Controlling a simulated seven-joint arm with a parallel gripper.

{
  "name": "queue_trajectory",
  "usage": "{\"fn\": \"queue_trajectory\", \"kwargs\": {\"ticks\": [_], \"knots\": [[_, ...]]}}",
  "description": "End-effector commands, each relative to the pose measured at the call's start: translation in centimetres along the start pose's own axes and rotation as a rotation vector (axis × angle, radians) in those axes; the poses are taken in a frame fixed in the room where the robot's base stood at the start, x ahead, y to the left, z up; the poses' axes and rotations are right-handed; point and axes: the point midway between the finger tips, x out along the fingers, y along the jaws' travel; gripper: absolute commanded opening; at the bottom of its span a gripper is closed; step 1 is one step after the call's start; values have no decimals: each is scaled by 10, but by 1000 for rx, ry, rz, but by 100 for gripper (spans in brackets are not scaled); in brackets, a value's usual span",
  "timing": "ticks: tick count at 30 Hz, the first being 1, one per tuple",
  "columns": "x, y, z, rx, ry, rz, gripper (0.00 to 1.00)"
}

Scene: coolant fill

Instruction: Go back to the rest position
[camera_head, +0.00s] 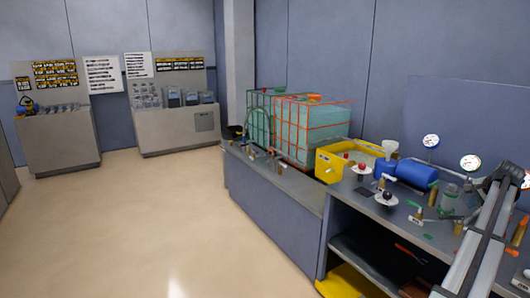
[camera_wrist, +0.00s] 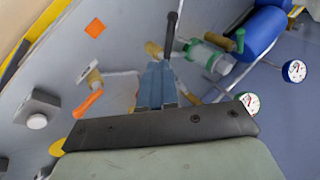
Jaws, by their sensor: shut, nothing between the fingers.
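In the wrist view my gripper (camera_wrist: 157,72) is shut, its blue-grey fingers together with nothing held between them. The fingers point toward the bench top, over its fittings. A black-handled lever (camera_wrist: 172,32) shows just beyond the fingertips; I cannot tell whether they touch it. In the head view only a grey and black arm link of mine shows at the right edge, above the bench (camera_head: 345,205). My gripper cannot be made out there.
Near the fingers are a green-ended clear fitting (camera_wrist: 205,58), an orange-handled valve (camera_wrist: 88,103) and a blue tank (camera_wrist: 258,32). Gauges (camera_head: 431,141) stand at the bench's back. A yellow tray (camera_head: 325,168) and caged containers (camera_head: 300,130) stand further left. The floor (camera_head: 150,220) is clear.

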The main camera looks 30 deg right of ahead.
Motion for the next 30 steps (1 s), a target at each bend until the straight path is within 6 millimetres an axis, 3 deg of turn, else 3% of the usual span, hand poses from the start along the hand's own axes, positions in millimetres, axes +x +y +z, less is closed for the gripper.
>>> {"fn": "queue_trajectory", "kwargs": {"ticks": [5,9,17,23,30], "knots": [[-4,15,3,-189,50,33,0],[-10,41,22,-333,90,77,0],[38,112,74,-481,61,174,0],[98,149,147,-588,-20,231,0],[167,185,258,-719,-145,288,0]]}}
